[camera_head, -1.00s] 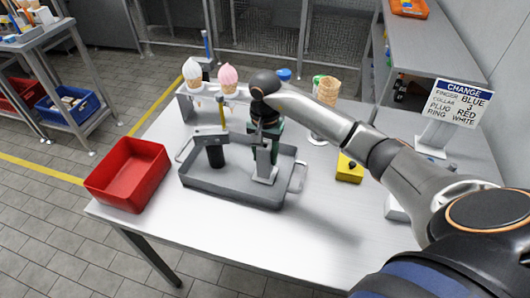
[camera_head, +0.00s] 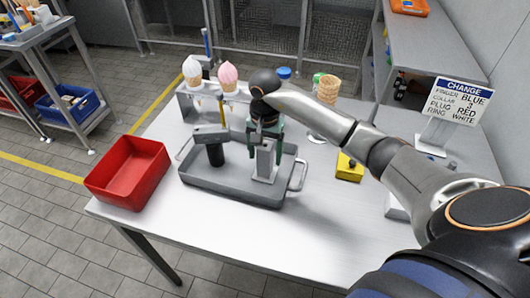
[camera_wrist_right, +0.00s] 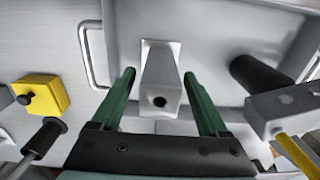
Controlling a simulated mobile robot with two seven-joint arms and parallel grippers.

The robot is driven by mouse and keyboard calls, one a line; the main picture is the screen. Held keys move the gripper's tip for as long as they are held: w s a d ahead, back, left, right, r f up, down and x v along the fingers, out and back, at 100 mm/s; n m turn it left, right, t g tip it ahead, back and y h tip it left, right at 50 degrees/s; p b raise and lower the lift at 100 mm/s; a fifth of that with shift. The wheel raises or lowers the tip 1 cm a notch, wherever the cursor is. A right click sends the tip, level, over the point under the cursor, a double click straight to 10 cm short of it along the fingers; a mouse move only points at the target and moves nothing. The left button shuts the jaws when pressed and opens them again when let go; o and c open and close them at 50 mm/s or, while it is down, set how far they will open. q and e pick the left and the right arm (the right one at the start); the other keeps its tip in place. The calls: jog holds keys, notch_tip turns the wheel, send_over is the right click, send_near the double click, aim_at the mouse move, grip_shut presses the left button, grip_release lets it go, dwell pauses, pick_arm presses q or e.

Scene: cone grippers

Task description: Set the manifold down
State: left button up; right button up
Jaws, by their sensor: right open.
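The manifold appears to be the upright grey block (camera_head: 265,160) with a small square foot, standing in the right part of the grey tray (camera_head: 232,190). In the wrist view the block (camera_wrist_right: 160,70) shows a dark round hole in its near end. My right gripper (camera_head: 265,132) is above it, pointing down. Its green fingers (camera_wrist_right: 159,82) are open, one on each side of the block, with visible gaps. My left gripper is not in view.
A black-handled tool with a grey head (camera_head: 211,145) stands in the tray's left part. A red bin (camera_head: 128,172) is left of the tray. A rack with ice-cream cones (camera_head: 228,80) stands behind, a yellow block (camera_head: 349,168) to the right. The table's front is clear.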

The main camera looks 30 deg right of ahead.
notch_tip(320, 180, up, 12)
jog(key=b, duration=0.1)
dwell(0.8)
